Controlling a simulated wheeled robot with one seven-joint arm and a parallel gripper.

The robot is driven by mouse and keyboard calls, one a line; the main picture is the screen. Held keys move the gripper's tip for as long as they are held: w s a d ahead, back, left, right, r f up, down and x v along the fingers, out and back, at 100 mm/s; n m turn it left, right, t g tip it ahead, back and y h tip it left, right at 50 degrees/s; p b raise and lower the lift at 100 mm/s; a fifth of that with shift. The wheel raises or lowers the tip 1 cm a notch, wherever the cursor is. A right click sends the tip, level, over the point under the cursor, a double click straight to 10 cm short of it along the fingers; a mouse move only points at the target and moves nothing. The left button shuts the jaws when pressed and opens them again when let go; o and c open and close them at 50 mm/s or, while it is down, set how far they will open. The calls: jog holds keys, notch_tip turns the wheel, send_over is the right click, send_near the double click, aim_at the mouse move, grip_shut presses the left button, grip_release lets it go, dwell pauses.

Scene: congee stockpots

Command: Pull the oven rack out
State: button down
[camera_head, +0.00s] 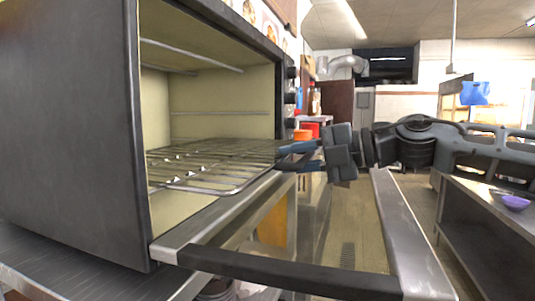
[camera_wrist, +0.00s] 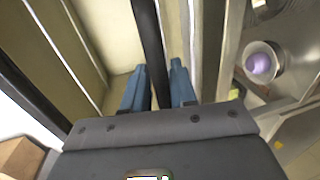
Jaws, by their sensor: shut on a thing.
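The oven (camera_head: 70,120) stands on the left with its door (camera_head: 215,215) folded down. The wire oven rack (camera_head: 215,165) lies level in the oven, its front edge out over the lowered door. My gripper (camera_head: 287,156) reaches in from the right and is shut on the rack at its right front part. The exact contact is too small to see clearly.
The door's black handle (camera_head: 290,275) lies in front, below my gripper. Red and orange pots (camera_head: 306,132) sit behind the oven. The floor between the door and counter is clear.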

jog(key=shift+s+d+f, duration=0.35)
jog(key=shift+d+f, duration=0.1)
jog(key=shift+d, duration=0.25)
jog(key=c, duration=1.1)
grip_release()
jog(key=shift+w, duration=0.1)
jog(key=shift+r, duration=0.2)
jog(key=shift+b+v, duration=0.6)
jog(key=shift+v, duration=3.3)
